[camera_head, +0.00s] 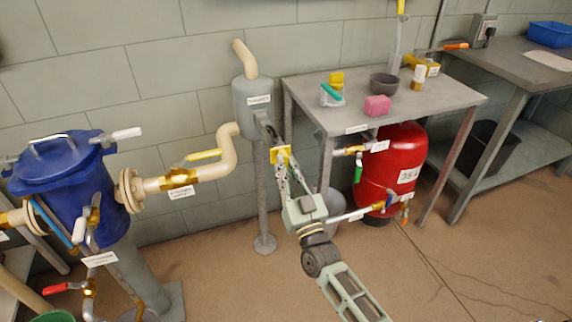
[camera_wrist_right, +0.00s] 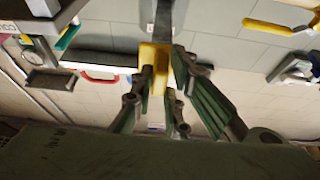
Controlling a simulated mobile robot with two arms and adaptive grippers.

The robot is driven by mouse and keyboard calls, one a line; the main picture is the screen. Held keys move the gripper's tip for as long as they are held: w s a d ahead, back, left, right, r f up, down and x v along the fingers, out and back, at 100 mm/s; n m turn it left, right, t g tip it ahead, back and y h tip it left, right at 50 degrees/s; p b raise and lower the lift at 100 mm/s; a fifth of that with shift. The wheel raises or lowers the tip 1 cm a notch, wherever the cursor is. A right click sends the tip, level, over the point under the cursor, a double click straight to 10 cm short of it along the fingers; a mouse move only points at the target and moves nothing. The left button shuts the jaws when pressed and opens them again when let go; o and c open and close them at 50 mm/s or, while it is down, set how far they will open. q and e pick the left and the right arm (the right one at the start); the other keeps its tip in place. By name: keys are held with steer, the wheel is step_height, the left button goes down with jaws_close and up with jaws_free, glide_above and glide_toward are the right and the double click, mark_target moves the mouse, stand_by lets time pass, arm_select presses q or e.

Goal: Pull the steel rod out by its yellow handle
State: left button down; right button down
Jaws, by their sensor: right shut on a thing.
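In the right wrist view the yellow handle (camera_wrist_right: 154,62) is between the two green-padded fingers of the right gripper (camera_wrist_right: 158,75). A grey metal bar (camera_wrist_right: 163,20) runs up from the handle there, likely the steel rod. How much of the rod lies inside the housing is hidden. My left gripper does not show.
A metal table (camera_head: 430,98) stands right of the housing, with a pink block (camera_head: 378,105) and a dark bowl (camera_head: 384,84) on it. A red tank (camera_head: 392,165) is beneath it. A cream pipe (camera_head: 224,150) and blue vessel (camera_head: 65,190) are at left.

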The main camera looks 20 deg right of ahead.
steer(key=shift+s, duration=0.2)
steer(key=c, duration=1.7)
jaws_free()
steer(key=v, duration=1.2)
steer(key=shift+w+a+f, duration=0.1)
